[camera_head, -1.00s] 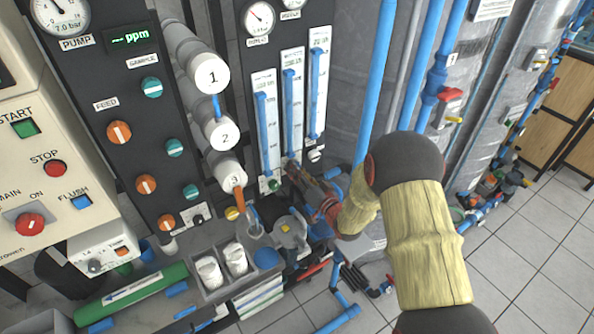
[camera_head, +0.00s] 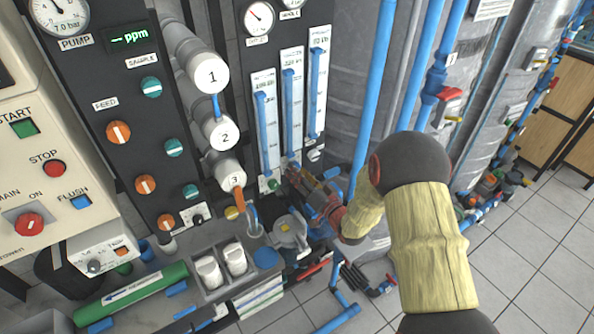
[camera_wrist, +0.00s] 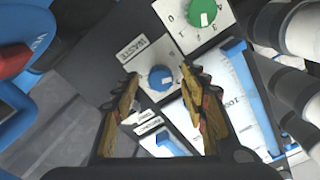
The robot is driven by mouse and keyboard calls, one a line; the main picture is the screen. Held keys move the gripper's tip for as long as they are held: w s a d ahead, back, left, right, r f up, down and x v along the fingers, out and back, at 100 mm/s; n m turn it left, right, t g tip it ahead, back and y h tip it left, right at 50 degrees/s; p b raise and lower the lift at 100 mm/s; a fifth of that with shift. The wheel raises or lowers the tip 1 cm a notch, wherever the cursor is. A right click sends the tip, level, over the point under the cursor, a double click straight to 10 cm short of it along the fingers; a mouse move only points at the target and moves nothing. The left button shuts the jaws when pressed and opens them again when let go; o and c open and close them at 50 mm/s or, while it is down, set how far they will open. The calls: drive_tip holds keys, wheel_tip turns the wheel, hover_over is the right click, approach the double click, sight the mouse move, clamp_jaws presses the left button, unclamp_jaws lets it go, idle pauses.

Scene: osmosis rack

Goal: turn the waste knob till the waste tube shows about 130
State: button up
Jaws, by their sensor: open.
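The waste knob (camera_wrist: 160,78) is a round blue knob on a white plate marked WASTE in the wrist view. My gripper (camera_wrist: 161,76) is open, with one finger to the left of the knob and one to the right. I cannot tell how near the fingertips are to the panel. In the head view my gripper (camera_head: 295,174) is at the foot of the tube panel and hides the waste knob. Three upright tubes with blue columns stand there: left (camera_head: 264,125), middle (camera_head: 291,100) and right (camera_head: 315,85). Their names and numbers are too small to read.
A green knob (camera_wrist: 202,13) sits close by on its own white plate; it also shows in the head view (camera_head: 273,184). White cylinders (camera_wrist: 295,95) crowd the right of the wrist view. Blue pipes (camera_head: 375,95) rise right of the tube panel.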

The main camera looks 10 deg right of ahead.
drive_tip(key=v, duration=1)
drive_tip(key=shift+s, duration=0.1)
wheel_tip(320, 180, up, 6)
drive_tip(key=w+d+n+g+h, duration=0.1)
drive_tip(key=w+d+g+h, duration=0.1)
drive_tip(key=w+h, duration=0.15)
drive_tip(key=s+d+r+g+h, duration=0.2)
drive_tip(key=s+r+g+h, duration=0.15)
drive_tip(key=s+r, duration=0.35)
drive_tip(key=s+a+r+g, duration=0.1)
drive_tip(key=s+a+g, duration=0.1)
drive_tip(key=s, duration=0.6)
drive_tip(key=s+a+r+n+g+y, duration=0.1)
drive_tip(key=s+a+r+g, duration=0.1)
drive_tip(key=s, duration=0.7)
drive_tip(key=s+a+r+n+g, duration=0.1)
drive_tip(key=s+a+r+g, duration=0.1)
drive_tip(key=s, duration=0.7)
drive_tip(key=shift+s+a, duration=0.2)
drive_tip(key=shift+a, duration=0.5)
